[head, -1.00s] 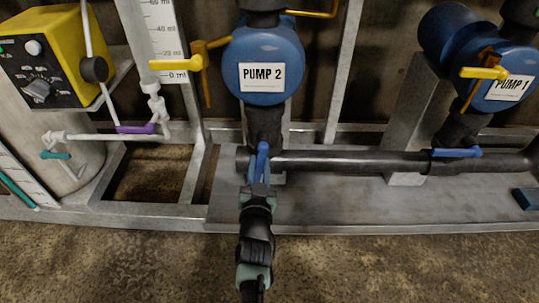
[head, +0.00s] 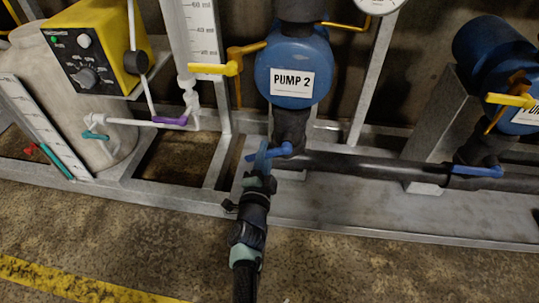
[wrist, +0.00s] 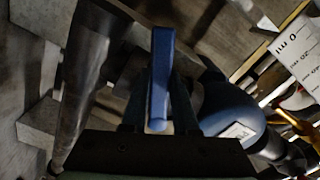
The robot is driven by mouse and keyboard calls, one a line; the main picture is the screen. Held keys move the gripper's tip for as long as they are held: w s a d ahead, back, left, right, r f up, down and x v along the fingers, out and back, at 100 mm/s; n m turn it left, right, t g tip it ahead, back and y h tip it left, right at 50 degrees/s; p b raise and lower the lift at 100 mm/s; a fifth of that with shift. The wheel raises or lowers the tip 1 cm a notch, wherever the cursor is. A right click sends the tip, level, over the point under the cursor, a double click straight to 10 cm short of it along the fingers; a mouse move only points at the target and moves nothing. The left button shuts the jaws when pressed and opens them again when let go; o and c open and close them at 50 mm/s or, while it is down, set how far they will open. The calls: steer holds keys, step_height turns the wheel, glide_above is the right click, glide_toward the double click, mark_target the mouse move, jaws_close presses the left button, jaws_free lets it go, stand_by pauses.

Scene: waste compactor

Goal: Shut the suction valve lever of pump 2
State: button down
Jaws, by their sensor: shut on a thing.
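The blue suction valve lever of pump 2 (head: 284,149) is below the blue PUMP 2 body (head: 292,66), at the left end of the dark suction pipe (head: 370,168). It lies crosswise, roughly in line with the pipe. My gripper (head: 263,158) comes up from below and is shut on the lever, partly hiding its middle. In the wrist view, the lever (wrist: 161,75) stands upright between the two fingers, close to parallel with a dark pipe (wrist: 90,70) at left. The valve body is mostly hidden.
The pump 1 suction lever (head: 476,171) lies along the pipe at right. A yellow lever (head: 215,69) and a purple-handled valve (head: 170,121) are left of pump 2. A metal frame (head: 390,230) runs along the front, with open floor before it.

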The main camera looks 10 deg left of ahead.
steer(key=r+m, duration=0.1)
steer(key=a+r+m, duration=0.1)
steer(key=m, duration=0.1)
steer(key=shift+p, duration=0.4)
steer(key=shift+r+m, duration=0.5)
steer(key=shift+m, duration=0.6)
steer(key=c, duration=0.7)
jaws_free()
steer(key=shift+d, duration=0.1)
